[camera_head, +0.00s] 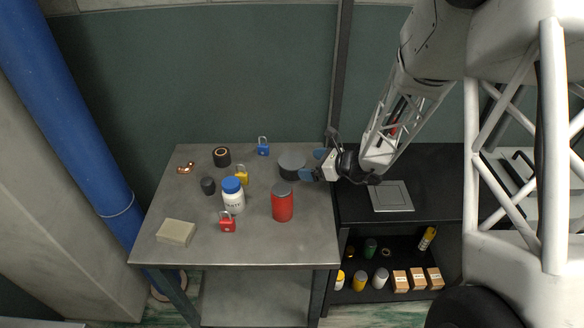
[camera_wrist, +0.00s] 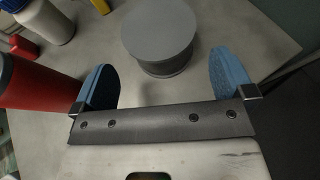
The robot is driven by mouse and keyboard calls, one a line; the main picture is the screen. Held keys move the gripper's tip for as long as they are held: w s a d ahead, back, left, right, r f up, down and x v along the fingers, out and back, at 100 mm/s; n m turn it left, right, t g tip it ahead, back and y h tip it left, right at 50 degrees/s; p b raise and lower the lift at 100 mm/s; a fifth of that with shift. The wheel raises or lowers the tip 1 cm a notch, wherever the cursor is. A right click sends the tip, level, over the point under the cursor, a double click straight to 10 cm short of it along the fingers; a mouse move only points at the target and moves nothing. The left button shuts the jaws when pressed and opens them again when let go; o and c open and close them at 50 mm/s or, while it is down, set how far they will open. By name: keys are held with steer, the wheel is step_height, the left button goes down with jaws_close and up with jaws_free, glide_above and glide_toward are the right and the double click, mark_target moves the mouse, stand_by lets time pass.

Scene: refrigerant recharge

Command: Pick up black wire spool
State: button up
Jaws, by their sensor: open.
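A dark grey wire spool (camera_head: 292,164) stands upright on the grey metal table near its right rear edge. It also shows in the wrist view (camera_wrist: 158,38), with a round flat top and a flanged rim. My gripper (camera_head: 314,164) is open and comes in from the right, just beside the spool. In the wrist view its two blue fingers (camera_wrist: 165,80) are spread wide, and the spool stands ahead of the gap between them. I see no contact between fingers and spool.
A red canister (camera_head: 282,203) stands close by, near the left finger in the wrist view. A black shelf unit (camera_head: 440,200) adjoins the table.

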mark_target(301, 164)
steer(key=shift+x, duration=0.75)
steer(key=shift+a, duration=0.1)
steer(key=shift+x, duration=2.55)
steer(key=shift+c, duration=0.3)
steer(key=c, duration=0.8)
steer(key=shift+c, duration=0.2)
steer(key=shift+r, duration=5.05)
